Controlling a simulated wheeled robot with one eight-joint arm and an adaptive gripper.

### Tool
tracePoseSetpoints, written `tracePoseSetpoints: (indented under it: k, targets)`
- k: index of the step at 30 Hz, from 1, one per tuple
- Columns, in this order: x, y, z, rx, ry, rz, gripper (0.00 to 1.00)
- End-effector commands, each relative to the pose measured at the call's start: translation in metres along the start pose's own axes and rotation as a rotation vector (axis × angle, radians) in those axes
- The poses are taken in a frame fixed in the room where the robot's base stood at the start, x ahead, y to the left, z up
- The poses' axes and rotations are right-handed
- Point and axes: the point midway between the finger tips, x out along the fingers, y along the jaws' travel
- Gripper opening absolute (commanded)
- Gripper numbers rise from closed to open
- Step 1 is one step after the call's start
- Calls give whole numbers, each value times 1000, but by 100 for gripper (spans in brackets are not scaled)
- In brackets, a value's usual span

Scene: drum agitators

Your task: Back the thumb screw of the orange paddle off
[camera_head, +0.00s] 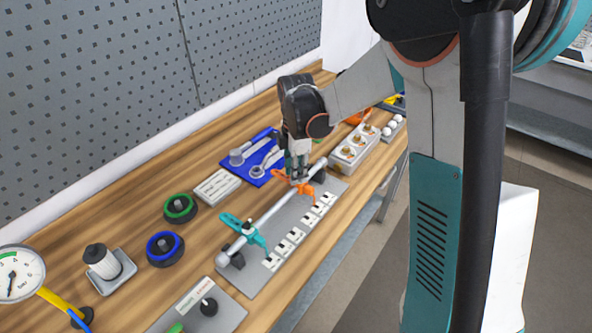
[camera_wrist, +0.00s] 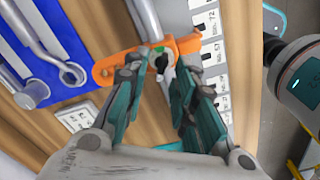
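The orange paddle (camera_head: 306,186) is clamped on a silver rod (camera_head: 275,207) above a grey base plate (camera_head: 262,262). In the wrist view, the orange paddle (camera_wrist: 107,70) reaches out to both sides of the rod (camera_wrist: 146,22). Its small dark thumb screw (camera_wrist: 165,70) shows near the middle, with a pale part and a green spot beside it. My gripper (camera_wrist: 158,76) is open, its teal fingers on either side of the screw with gaps visible. Whether a fingertip touches the screw I cannot tell. In the head view, my gripper (camera_head: 297,172) points down over the orange paddle and hides the screw.
A teal paddle (camera_head: 243,231) sits on the same rod, nearer. White labelled blocks (camera_head: 295,236) line the plate. A blue tray (camera_head: 252,161) with wrenches lies behind the rod. A grey box with knobs (camera_head: 352,150) stands just beyond. Green and blue rings (camera_head: 165,249) lie left.

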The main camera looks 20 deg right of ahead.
Motion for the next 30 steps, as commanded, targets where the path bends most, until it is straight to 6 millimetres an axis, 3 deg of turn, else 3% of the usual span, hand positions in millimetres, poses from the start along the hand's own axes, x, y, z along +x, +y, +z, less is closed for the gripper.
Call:
tracePoseSetpoints:
  k: [8,21,30]
  targets:
    - [-8,0,0,0,0,1,25]
    - [-89,0,0,0,0,0,25]
    - [-119,0,0,0,0,0,25]
